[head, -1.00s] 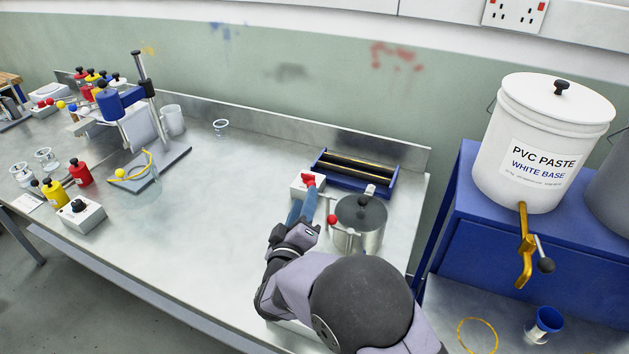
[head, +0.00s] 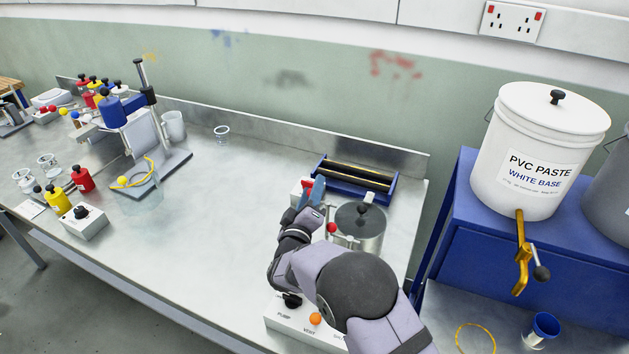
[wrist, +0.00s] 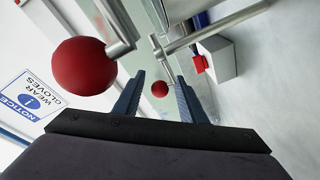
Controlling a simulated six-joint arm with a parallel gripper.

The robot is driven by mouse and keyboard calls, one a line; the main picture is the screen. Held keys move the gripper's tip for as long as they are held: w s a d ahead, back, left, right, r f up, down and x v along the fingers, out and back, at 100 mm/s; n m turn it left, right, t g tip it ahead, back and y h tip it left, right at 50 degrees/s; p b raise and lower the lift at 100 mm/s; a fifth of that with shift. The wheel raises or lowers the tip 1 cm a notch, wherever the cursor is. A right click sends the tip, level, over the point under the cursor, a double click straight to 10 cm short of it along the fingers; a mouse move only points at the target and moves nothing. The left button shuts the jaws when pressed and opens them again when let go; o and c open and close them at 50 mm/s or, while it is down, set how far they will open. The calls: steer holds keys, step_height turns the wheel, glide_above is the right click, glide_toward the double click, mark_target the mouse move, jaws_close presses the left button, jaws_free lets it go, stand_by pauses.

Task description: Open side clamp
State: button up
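A metal pot (head: 372,242) with a dark lid (head: 360,216) stands at the right end of the bench. A red ball knob (head: 332,228) is at its left side. In the wrist view a large red ball (wrist: 85,66) on a metal rod is close at upper left. A smaller red ball (wrist: 160,89) on a thin rod shows between the fingers, beyond their tips. My gripper (head: 311,190) is left of the pot. In the wrist view my gripper (wrist: 158,85) is open, blue fingers apart, apparently empty. Which ball belongs to the side clamp I cannot tell.
A white box with a red switch (wrist: 199,63) lies close beyond the fingers. A blue-framed roller unit (head: 355,180) stands behind the pot. A control box (head: 306,330) is under my arm. The bench middle (head: 235,210) is clear. A notice sign (wrist: 32,100) shows at left.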

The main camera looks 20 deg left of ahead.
steer(key=shift+w+a, duration=0.15)
steer(key=shift+w, duration=0.65)
steer(key=shift+w+a, duration=0.15)
steer(key=shift+w, duration=0.6)
steer(key=c, duration=0.9)
